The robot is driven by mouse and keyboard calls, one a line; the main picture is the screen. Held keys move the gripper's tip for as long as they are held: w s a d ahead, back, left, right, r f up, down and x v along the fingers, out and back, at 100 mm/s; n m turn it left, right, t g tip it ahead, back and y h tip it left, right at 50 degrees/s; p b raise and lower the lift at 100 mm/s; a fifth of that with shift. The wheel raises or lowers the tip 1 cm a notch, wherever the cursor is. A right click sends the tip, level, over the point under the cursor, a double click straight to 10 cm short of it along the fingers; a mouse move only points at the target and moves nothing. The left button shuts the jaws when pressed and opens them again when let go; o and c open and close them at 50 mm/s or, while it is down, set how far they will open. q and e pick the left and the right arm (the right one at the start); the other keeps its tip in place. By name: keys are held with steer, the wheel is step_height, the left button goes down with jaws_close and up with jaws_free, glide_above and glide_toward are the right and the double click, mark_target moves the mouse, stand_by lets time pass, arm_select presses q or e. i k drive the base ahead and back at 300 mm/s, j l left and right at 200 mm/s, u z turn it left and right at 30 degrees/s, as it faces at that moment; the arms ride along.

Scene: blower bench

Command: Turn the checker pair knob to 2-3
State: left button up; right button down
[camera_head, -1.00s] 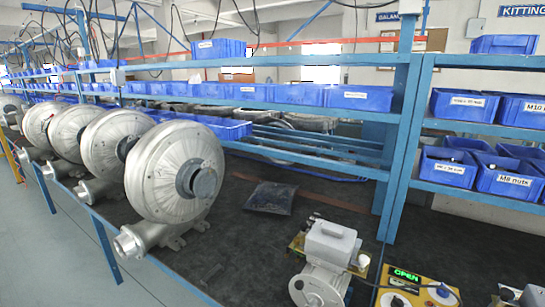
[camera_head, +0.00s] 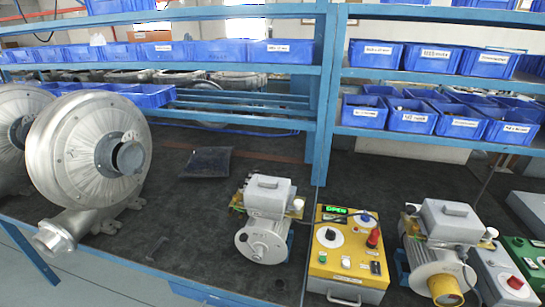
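The checker (camera_head: 345,262) is a yellow-topped box with a metal front handle, standing on the dark bench right of centre. Its green display (camera_head: 335,210) seems to read OPEN. A dark knob sits on a round white dial (camera_head: 330,237) at the left of its panel. A blue part (camera_head: 365,218) and a red part (camera_head: 373,238) stand on the right of the panel. The dial's markings are too small to read, so I cannot tell which pair is set. Neither of my grippers is in view.
A motor with a grey terminal box (camera_head: 268,196) stands left of the checker, and another motor (camera_head: 440,255) stands to its right. Farther right is a grey box with a red button (camera_head: 515,282). A large blower (camera_head: 85,150) stands left. Bench around the dark bag (camera_head: 207,162) is clear.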

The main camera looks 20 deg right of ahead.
mark_target(366, 218)
steer(key=z, duration=1.25)
steer(key=i+j, duration=0.1)
steer(key=j, duration=0.35)
steer(key=i+j, duration=0.1)
steer(key=j, duration=0.4)
steer(key=i+j, duration=0.1)
steer(key=j, duration=0.35)
